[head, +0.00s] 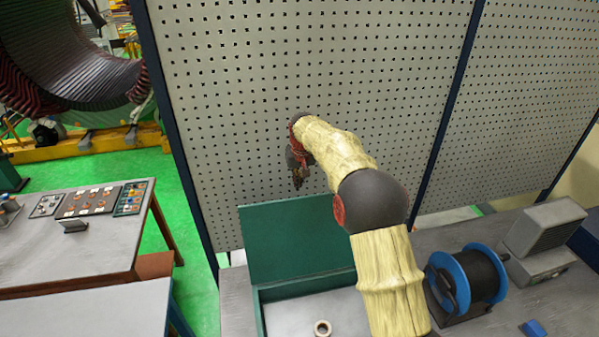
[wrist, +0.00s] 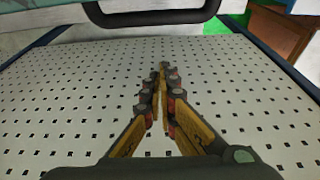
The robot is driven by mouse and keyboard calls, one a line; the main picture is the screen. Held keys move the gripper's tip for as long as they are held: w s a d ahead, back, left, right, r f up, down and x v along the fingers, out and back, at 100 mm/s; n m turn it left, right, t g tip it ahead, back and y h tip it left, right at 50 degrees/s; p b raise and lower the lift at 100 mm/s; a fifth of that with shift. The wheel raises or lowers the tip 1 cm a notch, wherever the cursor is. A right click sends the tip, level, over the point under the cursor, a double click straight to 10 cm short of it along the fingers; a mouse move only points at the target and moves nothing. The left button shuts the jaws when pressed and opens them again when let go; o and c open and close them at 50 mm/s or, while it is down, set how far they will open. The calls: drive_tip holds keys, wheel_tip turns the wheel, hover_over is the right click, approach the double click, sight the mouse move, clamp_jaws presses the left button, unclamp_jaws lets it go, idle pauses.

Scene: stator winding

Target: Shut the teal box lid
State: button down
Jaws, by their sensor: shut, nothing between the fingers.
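The teal box (head: 262,318) stands on the bench at the bottom of the head view. Its teal lid (head: 285,240) is raised, standing up at the back of the box in front of the pegboard. A small ring-shaped part lies inside on the light floor of the box. My gripper (head: 297,183) is above the lid's top edge, close to the pegboard, and my arm hides the lid's right part. In the wrist view my gripper (wrist: 161,72) has its fingers together at the tips, with nothing between them.
A pegboard (head: 260,90) rises behind the box. To the right stand a blue-rimmed cable spool (head: 484,274), a grey machine (head: 543,240) and a small blue block (head: 535,328).

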drive_tip(key=shift+s+d+f+p, duration=0.15)
drive_tip(key=shift+s+p, duration=0.05)
drive_tip(key=shift+s, duration=0.4)
drive_tip(key=shift+s+d+f+p, duration=0.15)
drive_tip(key=shift+s+d+p, duration=0.1)
drive_tip(key=shift+s, duration=0.3)
drive_tip(key=shift+s+d+f+p, duration=0.1)
drive_tip(key=shift+s+f+p, duration=0.1)
drive_tip(key=shift+s, duration=0.4)
drive_tip(key=shift+s+r, duration=0.1)
